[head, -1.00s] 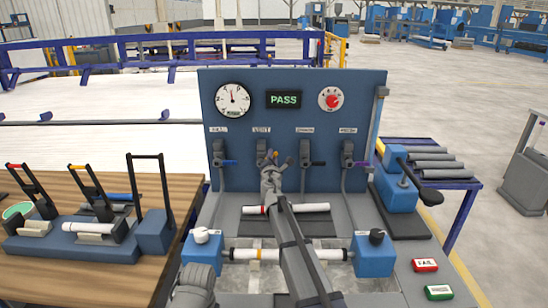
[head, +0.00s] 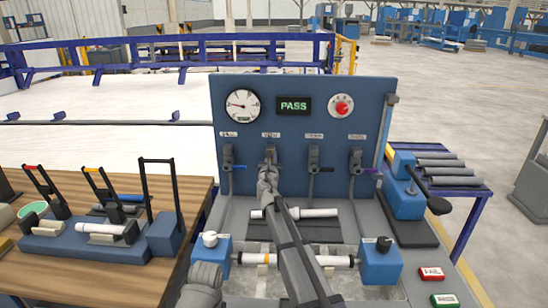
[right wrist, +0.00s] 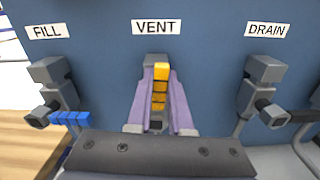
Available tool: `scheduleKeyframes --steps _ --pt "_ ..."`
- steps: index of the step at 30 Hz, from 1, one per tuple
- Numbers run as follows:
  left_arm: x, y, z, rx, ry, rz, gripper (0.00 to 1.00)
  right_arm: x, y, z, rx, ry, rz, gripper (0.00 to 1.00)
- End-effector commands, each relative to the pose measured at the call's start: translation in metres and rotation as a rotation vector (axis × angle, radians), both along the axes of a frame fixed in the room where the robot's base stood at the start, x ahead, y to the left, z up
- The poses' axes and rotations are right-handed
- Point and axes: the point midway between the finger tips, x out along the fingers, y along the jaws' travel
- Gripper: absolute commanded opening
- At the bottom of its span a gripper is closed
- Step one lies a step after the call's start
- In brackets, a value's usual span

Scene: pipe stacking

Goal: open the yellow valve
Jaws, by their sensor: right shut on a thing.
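The yellow valve handle (right wrist: 160,88) sits under the VENT label (right wrist: 156,27) in the right wrist view. It lies up-and-down there, between the two fingers of my right gripper (right wrist: 158,100), which is shut on it. In the head view my right gripper (head: 268,166) is at the panel under the second label, and it hides the yellow handle.
The blue handle (right wrist: 70,118) of the FILL valve is close on the left, the DRAIN valve (right wrist: 262,85) on the right. A white pipe (head: 318,213) lies below. The gauge (head: 243,105) and PASS display (head: 294,105) are above.

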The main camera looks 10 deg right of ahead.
Motion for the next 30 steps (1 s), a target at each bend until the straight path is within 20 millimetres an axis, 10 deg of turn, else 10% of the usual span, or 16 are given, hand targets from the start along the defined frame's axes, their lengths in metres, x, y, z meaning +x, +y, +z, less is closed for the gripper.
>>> scheduleKeyframes --steps 25,26,30 --pt "0.0000 0.0000 0.0003 0.000 0.000 0.000 0.50 0.0002 0.0071 0.0000 -0.109 0.033 0.001 0.00" --pt "0.0000 0.0000 0.0003 0.000 0.000 0.000 0.50 0.0003 0.0070 0.0000 -0.109 0.033 0.001 0.22" --pt "0.0000 0.0000 0.0004 0.000 0.000 0.000 0.50 0.0005 0.0069 0.0001 -0.108 0.032 0.001 0.38"
